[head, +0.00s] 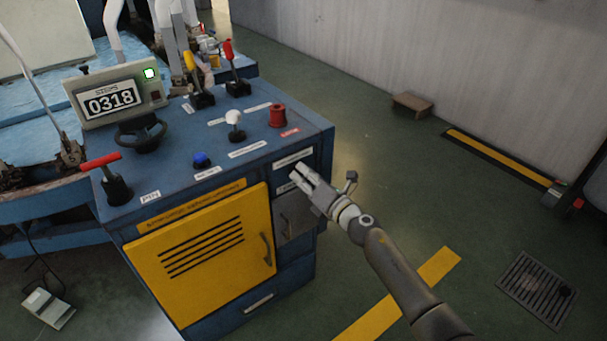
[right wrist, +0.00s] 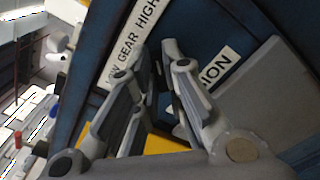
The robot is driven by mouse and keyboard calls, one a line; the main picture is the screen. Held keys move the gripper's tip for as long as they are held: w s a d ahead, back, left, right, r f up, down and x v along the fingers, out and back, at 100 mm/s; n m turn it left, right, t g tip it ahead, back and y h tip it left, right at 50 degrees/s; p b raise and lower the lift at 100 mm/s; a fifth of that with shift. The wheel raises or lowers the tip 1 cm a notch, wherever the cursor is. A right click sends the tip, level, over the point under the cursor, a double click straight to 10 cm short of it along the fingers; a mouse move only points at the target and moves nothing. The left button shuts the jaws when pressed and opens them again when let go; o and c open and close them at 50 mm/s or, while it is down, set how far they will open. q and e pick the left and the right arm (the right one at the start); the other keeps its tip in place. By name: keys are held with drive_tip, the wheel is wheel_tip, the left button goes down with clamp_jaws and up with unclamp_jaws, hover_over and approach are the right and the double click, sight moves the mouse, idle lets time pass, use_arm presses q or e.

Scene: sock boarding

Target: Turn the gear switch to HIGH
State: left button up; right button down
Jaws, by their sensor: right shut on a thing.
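The gear switch's label (right wrist: 130,42), reading LOW GEAR HIGH, is on the cabinet's blue front panel in the right wrist view. The same label (head: 293,158) shows small at the upper right of the cabinet front in the head view. My right gripper (head: 301,176) is at this panel, just below the label, its fingers pointing at it. In the right wrist view the gripper (right wrist: 153,72) is shut on the gear switch. The switch itself is hidden by the fingers, so its position cannot be told. My left gripper is not in view.
The blue cabinet (head: 225,175) carries a white-knobbed lever (head: 235,121), a red knob (head: 277,115), a blue button (head: 201,160) and a counter display (head: 112,98). A yellow door (head: 190,285) is left of my gripper, a grey panel (head: 296,216) below it.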

drive_tip(key=shift+f, duration=0.1)
idle(0.3)
drive_tip(key=c, duration=1.5)
unclamp_jaws()
drive_tip(key=shift+d, duration=0.1)
drive_tip(key=v, duration=1.2)
